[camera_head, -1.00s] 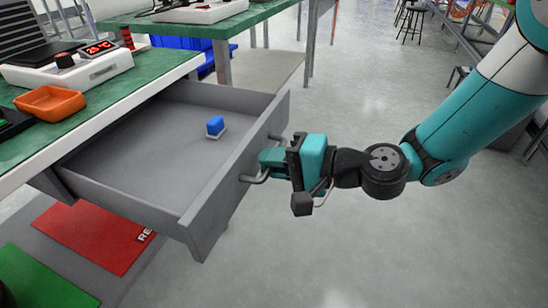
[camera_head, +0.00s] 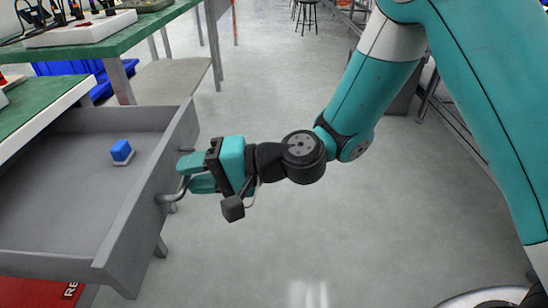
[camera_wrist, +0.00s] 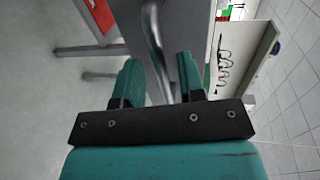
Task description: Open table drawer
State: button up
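The grey table drawer (camera_head: 62,186) stands pulled out from under the green-topped table (camera_head: 40,106), at the left of the head view. A small blue block with a pale base (camera_head: 121,151) lies inside it. The bent metal handle (camera_head: 170,197) is on the drawer's front panel. My gripper (camera_head: 190,172) is at the handle. Its two fingers are apart, and the wrist view shows the handle bar (camera_wrist: 157,45) passing between them with gaps at the sides. The drawer's left end is cut off in the head view.
A second green-topped table (camera_head: 105,38) with devices stands behind, with blue bins (camera_head: 75,68) beneath. The grey floor right of the drawer is clear. A stool (camera_head: 306,12) stands far back.

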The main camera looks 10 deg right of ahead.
jog(key=p+v, duration=0.1)
jog(key=v, duration=1.5)
jog(key=shift+s+a, duration=0.1)
jog(key=shift+s, duration=0.05)
jog(key=s+d+r+n+g+h, duration=0.1)
jog(key=s+d+r+n+h, duration=0.25)
jog(key=s+h, duration=0.25)
jog(key=s+d+r+n+g+h, duration=0.1)
jog(key=s+d+r+n+h, duration=0.1)
jog(key=s+d+n+h, duration=0.3)
notch_tip(320, 180, up, 31)
jog(key=a+p, duration=0.1)
jog(key=p, duration=3)
jog(key=shift+s, duration=0.5)
jog(key=shift+a+f, duration=0.1)
jog(key=shift+f, duration=0.1)
